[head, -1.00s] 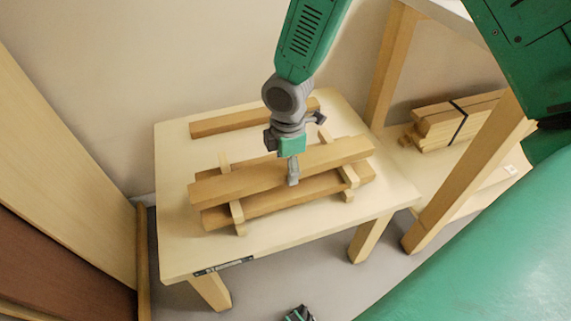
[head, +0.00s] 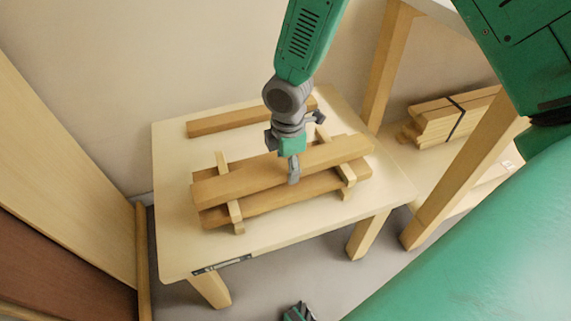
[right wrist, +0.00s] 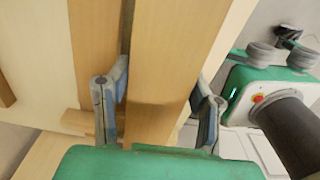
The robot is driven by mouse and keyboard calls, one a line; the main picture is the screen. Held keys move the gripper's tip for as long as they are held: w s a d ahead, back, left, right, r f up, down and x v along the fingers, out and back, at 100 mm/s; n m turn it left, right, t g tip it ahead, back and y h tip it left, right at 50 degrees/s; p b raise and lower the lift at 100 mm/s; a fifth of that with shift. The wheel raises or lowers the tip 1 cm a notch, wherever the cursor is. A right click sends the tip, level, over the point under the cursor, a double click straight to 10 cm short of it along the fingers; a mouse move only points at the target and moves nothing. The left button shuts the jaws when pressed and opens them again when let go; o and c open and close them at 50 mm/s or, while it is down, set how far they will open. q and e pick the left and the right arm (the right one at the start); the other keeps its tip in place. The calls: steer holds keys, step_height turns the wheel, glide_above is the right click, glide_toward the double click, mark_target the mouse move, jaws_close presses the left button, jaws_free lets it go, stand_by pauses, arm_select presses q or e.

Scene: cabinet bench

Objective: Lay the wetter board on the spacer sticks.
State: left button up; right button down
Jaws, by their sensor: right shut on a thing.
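My right gripper (head: 293,172) is shut on a long wooden board (head: 240,181), gripping it across its width near the middle. In the right wrist view the board (right wrist: 165,70) runs between the two fingers. It lies across two pale spacer sticks, the left one (head: 235,210) and the right one (head: 347,175). I cannot tell whether it touches them. These sticks appear to lie across a lower board (head: 285,194), with more stick ends (head: 240,229) showing beneath it.
Another, darker board (head: 235,121) lies at the back of the pale table (head: 170,235). A strapped bundle of wood (head: 445,120) sits on a shelf to the right, behind a wooden post (head: 465,185). The table's front left is clear.

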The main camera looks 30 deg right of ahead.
steer(key=shift+a+r, duration=0.15)
steer(key=shift+a, duration=0.35)
steer(key=c, duration=0.7)
jaws_free()
steer(key=shift+d, duration=0.45)
steer(key=shift+c, duration=0.4)
arm_select(q)
steer(key=shift+a, duration=0.1)
steer(key=shift+a, duration=0.1)
arm_select(e)
steer(key=shift+a, duration=0.1)
